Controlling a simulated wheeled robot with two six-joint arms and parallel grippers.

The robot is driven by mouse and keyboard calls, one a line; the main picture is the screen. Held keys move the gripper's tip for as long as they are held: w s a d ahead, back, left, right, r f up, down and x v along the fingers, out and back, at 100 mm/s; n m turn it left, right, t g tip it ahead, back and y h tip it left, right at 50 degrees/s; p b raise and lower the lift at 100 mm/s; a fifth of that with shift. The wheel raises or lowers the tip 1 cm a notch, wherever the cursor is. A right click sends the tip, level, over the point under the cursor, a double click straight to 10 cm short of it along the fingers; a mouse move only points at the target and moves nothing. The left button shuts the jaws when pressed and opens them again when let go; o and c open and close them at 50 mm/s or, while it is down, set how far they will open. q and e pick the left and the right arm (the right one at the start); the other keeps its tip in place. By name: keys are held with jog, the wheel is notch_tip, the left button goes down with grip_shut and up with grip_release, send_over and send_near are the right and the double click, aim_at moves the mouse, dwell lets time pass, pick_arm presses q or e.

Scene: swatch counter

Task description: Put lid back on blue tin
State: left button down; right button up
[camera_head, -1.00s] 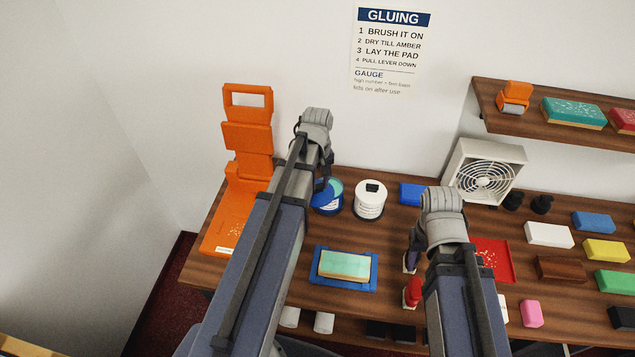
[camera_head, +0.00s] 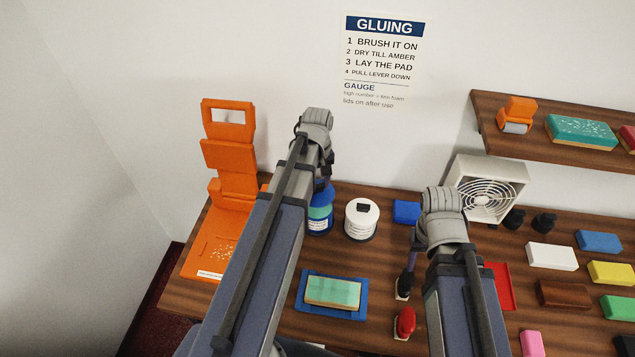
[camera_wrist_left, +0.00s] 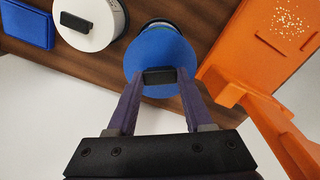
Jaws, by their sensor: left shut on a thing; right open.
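My left gripper (camera_head: 324,181) is shut on the black knob of the blue lid (camera_head: 322,196). In the left wrist view the gripper (camera_wrist_left: 158,77) holds the same round lid (camera_wrist_left: 160,52) by its knob. The blue tin (camera_head: 319,225), with a white label, stands on the counter under the lid. A teal area shows between lid and tin wall in the head view; I cannot tell whether the lid touches the rim. My arm hides part of the tin. My right gripper (camera_head: 409,262) is open over the counter, largely hidden by its arm.
A white tin (camera_head: 361,219) with a black knob stands just right of the blue tin. An orange press (camera_head: 229,165) stands at the left. A teal-topped pad (camera_head: 333,292) lies on a blue tray in front. A fan (camera_head: 488,188) stands at the back right.

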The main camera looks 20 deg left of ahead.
aim_at(317, 192)
pick_arm(q)
jog(key=shift+f+b, duration=2.65)
jog(key=shift+f, duration=0.25)
pick_arm(e)
jog(key=shift+f, duration=2.85)
pick_arm(q)
jog(key=shift+f, duration=0.15)
pick_arm(e)
jog(key=shift+f, duration=0.15)
pick_arm(q)
grip_release()
jog(key=shift+r+p, duration=3.4)
jog(key=shift+r, duration=0.2)
pick_arm(e)
notch_tip(317, 192, up, 7)
pick_arm(q)
jog(key=shift+c, duration=0.4)
